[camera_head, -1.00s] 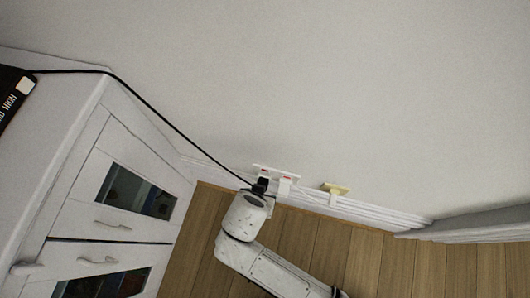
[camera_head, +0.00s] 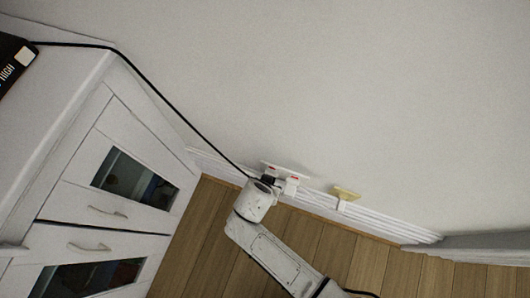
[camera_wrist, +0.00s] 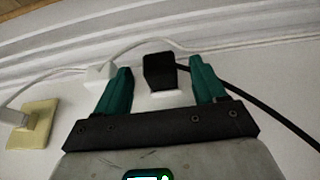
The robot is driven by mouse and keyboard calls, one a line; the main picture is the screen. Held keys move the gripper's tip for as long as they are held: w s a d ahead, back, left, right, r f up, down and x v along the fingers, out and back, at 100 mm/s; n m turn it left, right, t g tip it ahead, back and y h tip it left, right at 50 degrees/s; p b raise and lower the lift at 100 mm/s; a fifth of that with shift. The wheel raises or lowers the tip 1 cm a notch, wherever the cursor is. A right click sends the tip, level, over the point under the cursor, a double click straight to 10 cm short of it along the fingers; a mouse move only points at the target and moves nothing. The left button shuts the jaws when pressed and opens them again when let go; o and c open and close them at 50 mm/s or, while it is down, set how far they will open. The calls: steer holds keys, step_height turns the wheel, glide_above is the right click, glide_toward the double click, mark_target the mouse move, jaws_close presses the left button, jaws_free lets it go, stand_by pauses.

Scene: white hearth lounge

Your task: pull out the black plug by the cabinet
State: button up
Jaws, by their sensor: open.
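The black plug (camera_wrist: 159,71) sits in a white wall socket (camera_wrist: 160,100) low on the wall. In the wrist view it stands between the two teal fingers of my gripper (camera_wrist: 160,66), which are open on either side with gaps. The right finger is nearer to it. In the head view the black plug (camera_head: 267,180) shows just past my wrist, which hides the fingers. Its black cord (camera_head: 165,103) runs up left to the top of the white cabinet (camera_head: 75,190).
A white plug (camera_wrist: 100,74) with a white cable sits just left of my left finger in the wrist view. A yellow socket plate (camera_wrist: 36,122) with another white plug is farther left. The skirting board (camera_head: 385,226) runs along the wall; wooden floor (camera_head: 340,250) lies in front.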

steer(key=shift+c, duration=0.5)
steer(key=c, duration=1.1)
steer(key=shift+o, duration=0.2)
steer(key=shift+s+a, duration=0.1)
steer(key=shift+s, duration=0.1)
steer(key=shift+s+a+p, duration=0.15)
steer(key=shift+s+a, duration=0.1)
steer(key=shift+s, duration=0.4)
steer(key=shift+s+a+p, duration=0.15)
steer(key=shift+s+a, duration=0.05)
steer(key=shift+s, duration=0.45)
steer(key=shift+s+a+p, duration=0.15)
steer(key=shift+s+a, duration=0.1)
steer(key=shift+s, duration=0.4)
